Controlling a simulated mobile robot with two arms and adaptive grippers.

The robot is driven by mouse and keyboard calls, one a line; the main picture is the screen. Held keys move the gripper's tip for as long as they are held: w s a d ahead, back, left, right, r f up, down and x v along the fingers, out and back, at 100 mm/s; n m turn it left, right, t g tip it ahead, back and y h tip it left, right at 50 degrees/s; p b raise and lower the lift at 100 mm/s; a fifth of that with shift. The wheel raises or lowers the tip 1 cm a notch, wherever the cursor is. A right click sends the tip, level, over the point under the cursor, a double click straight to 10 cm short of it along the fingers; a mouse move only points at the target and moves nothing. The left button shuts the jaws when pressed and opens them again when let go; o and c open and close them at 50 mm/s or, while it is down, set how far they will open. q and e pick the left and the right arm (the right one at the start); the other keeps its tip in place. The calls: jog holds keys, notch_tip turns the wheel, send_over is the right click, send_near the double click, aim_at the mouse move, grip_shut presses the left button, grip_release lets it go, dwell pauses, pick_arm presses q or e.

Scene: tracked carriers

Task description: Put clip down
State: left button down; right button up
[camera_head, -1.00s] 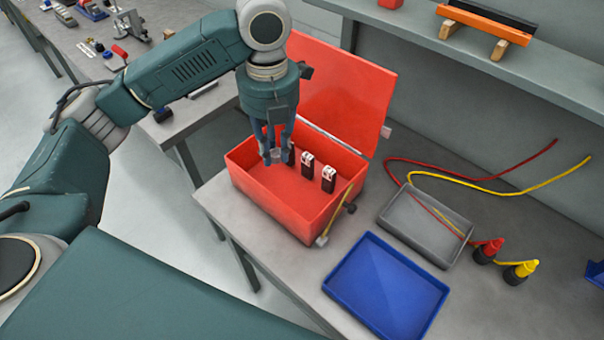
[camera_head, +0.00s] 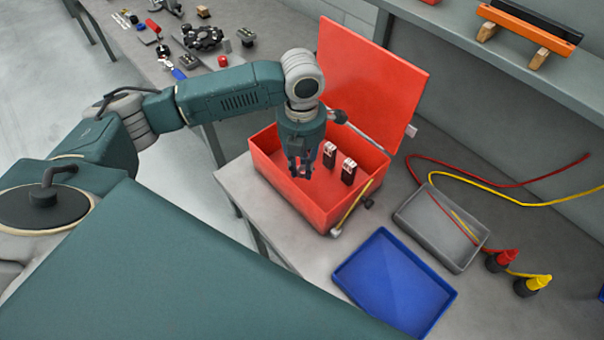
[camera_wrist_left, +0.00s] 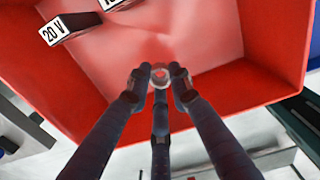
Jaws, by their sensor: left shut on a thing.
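My left gripper (camera_head: 300,172) points down inside the open red box (camera_head: 291,205), near its left end. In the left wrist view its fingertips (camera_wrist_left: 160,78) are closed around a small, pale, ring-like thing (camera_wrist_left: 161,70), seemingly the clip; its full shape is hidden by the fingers. It is over the box floor; I cannot tell whether it touches it. Two black blocks with white labels (camera_head: 329,155) (camera_head: 348,172) stand in the box to the right of the gripper. One label reads 20 V in the left wrist view (camera_wrist_left: 62,28). My right gripper is not in view.
A blue tray (camera_head: 393,283) and a grey tray (camera_head: 440,228) lie right of the box. Red (camera_head: 502,259) and yellow (camera_head: 535,284) plugs with cables lie beyond them. The box's raised lid (camera_head: 372,80) stands behind my gripper. Tools lie on the back-left bench (camera_head: 140,55).

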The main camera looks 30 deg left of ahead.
aim_at(302, 185)
pick_arm(q)
notch_tip(302, 185, down, 4)
jog(key=shift+f+p, duration=0.1)
jog(key=shift+p, duration=0.25)
jog(key=shift+f, duration=0.35)
jog(key=c, duration=1.6)
grip_release()
jog(key=shift+f, duration=0.1)
jog(key=shift+o, duration=0.2)
